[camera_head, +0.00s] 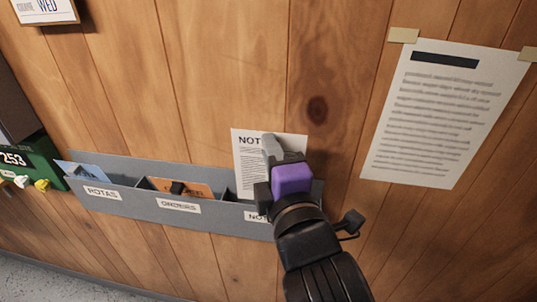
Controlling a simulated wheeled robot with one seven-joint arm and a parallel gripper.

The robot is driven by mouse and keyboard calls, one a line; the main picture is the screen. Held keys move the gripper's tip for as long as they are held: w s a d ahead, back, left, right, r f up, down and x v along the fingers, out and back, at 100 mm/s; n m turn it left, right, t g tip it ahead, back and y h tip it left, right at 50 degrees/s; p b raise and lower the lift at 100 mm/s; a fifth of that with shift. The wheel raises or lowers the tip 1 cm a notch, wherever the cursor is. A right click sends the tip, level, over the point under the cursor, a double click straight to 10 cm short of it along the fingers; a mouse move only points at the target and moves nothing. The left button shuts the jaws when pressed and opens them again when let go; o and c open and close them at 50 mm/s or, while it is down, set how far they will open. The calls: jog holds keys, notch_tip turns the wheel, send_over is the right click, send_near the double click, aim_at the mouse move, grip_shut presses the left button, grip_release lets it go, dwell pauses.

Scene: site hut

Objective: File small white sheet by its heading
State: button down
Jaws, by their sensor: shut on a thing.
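A small white sheet (247,165) with a heading that begins "NOT" stands upright against the wood wall. My gripper (270,150) is shut on the sheet and covers its middle and the rest of the heading. The sheet is above the right compartment of a grey wall rack (140,205). The rack has compartments labelled "ROTAS" (102,192), "ORDERS" (178,206) and one beginning "NO" (256,217), partly hidden by my gripper. Whether the sheet's lower edge is inside the right compartment cannot be told.
Blue papers (85,171) are in the ROTAS compartment and an orange paper with a dark item (185,188) is in ORDERS. A large printed notice (440,115) is taped at right. A green box marked 253 (28,163) is at left.

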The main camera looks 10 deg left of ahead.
jog(key=shift+w+f, duration=0.15)
jog(key=shift+w, duration=0.8)
jog(key=shift+w, duration=0.55)
dwell(0.3)
jog(key=shift+f, duration=0.1)
jog(key=shift+f+b, duration=1.1)
jog(key=shift+f, duration=0.35)
jog(key=shift+f+b, duration=1.05)
jog(key=shift+f, duration=0.5)
jog(key=shift+f+b, duration=1.1)
jog(key=shift+f, duration=0.4)
